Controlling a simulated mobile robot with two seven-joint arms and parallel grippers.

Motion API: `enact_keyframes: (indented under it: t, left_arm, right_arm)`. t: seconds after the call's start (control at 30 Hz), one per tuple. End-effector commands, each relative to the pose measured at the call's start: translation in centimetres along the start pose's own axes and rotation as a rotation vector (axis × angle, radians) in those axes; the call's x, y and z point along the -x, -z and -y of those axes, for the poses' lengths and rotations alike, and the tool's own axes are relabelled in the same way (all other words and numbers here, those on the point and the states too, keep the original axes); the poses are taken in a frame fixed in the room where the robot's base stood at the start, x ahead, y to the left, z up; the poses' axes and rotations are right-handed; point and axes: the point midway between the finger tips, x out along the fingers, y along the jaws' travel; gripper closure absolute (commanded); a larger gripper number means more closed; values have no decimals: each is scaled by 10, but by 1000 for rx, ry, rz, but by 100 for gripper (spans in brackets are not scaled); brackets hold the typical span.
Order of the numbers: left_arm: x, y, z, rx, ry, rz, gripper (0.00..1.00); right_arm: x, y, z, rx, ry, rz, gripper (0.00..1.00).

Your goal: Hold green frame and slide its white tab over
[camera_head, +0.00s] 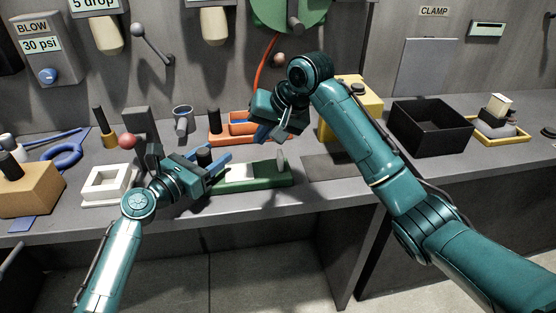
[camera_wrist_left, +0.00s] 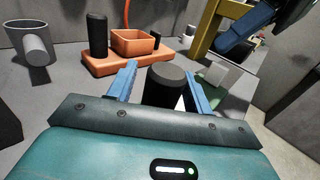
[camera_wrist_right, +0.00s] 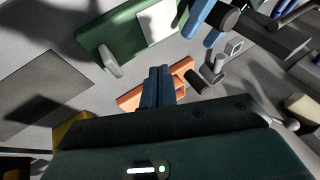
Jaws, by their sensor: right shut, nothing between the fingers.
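The green frame (camera_head: 262,180) lies on the bench with its white tab (camera_head: 238,173) toward its left part and a grey upright piece (camera_head: 281,160) near its right end. Both also show in the right wrist view, the frame (camera_wrist_right: 120,32) and the tab (camera_wrist_right: 158,22). My left gripper (camera_head: 222,160) is at the frame's left end. In the left wrist view its blue fingers (camera_wrist_left: 160,82) stand apart on either side of a black post (camera_wrist_left: 167,84), with a gap visible at the left finger. My right gripper (camera_head: 262,133) is shut and empty above and behind the frame; its fingers (camera_wrist_right: 158,82) meet.
An orange tray block (camera_head: 232,125) stands just behind the frame. A white square frame (camera_head: 106,183) is left of my left arm. A black bin (camera_head: 430,127) and yellow tray (camera_head: 497,128) stand at right. A dark flat patch (camera_head: 335,168) right of the frame is clear.

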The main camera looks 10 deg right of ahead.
Motion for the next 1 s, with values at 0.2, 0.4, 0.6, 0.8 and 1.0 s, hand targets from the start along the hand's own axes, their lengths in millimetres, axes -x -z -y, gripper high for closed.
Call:
enact_keyframes:
  t: [0.2,0.4,0.6,0.8,1.0]
  left_arm:
    - [0,-2,0,0,-1,4,44]
    - [9,-2,-1,0,-1,4,44]
    - [47,-1,0,-1,-2,2,44]
    - [89,0,0,-1,-2,1,44]
    - [114,-1,0,0,-1,2,44]
  right_arm:
    - [0,0,0,0,0,0,100]
    - [0,0,0,0,0,0,100]
    - [0,0,0,0,0,0,100]
    - [0,0,0,0,0,0,100]
    - [0,0,0,0,0,0,100]
